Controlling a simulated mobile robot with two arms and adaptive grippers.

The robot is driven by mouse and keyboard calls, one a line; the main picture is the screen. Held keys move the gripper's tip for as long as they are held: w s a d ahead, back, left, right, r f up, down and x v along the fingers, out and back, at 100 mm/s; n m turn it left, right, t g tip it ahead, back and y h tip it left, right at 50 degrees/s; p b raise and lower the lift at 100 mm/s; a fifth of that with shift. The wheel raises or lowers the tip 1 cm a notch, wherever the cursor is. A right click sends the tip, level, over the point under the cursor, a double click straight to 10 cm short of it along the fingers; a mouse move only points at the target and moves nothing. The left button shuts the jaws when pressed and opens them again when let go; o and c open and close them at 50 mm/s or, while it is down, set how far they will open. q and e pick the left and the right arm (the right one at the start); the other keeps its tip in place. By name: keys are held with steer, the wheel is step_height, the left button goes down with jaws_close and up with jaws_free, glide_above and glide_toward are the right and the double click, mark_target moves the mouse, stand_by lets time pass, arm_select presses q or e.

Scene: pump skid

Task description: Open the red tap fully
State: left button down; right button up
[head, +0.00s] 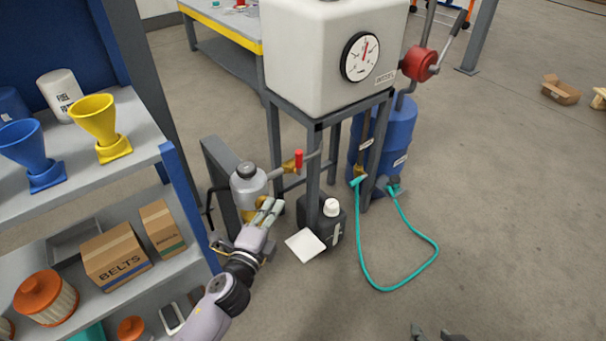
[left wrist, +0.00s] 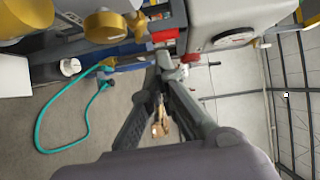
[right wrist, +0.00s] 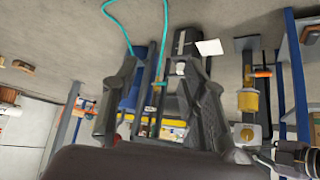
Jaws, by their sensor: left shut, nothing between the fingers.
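The red tap (head: 299,160) has a short red handle standing upright on a brass valve. The valve is on the thin pipe between the grey filter bowl (head: 248,185) and the tank stand. My left gripper (head: 268,209) is shut and empty, below and left of the tap and apart from it, beside the bowl. In the left wrist view a red piece (left wrist: 163,35), likely the tap handle, shows just beyond the closed fingertips (left wrist: 168,62). My right gripper (right wrist: 160,48) is open and empty; only its dark tips (head: 437,334) show at the head view's bottom edge.
The white tank (head: 310,60) with a gauge (head: 360,57) stands on a dark frame. A blue drum (head: 395,130) and teal hose (head: 365,270) are at right. Shelves (head: 175,200) stand close at left.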

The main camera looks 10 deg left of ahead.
arm_select(q)
steer(key=shift+w+d+r, duration=0.1)
steer(key=shift+d+r, duration=0.05)
steer(key=shift+r, duration=0.35)
arm_select(e)
steer(key=shift+r, duration=0.4)
arm_select(q)
steer(key=shift+w, duration=0.1)
glide_toward(298, 161)
steer(key=w+b, duration=0.1)
steer(key=w, duration=0.5)
steer(key=shift+d, duration=0.15)
steer(key=shift+w+b, duration=0.3)
steer(key=shift+w, duration=0.3)
arm_select(e)
steer(key=w+a+r+t+y, duration=0.1)
steer(key=w+a+r+t, duration=0.1)
steer(key=w+r+t, duration=0.2)
steer(key=shift+w+r, duration=0.35)
steer(key=shift+w, duration=0.35)
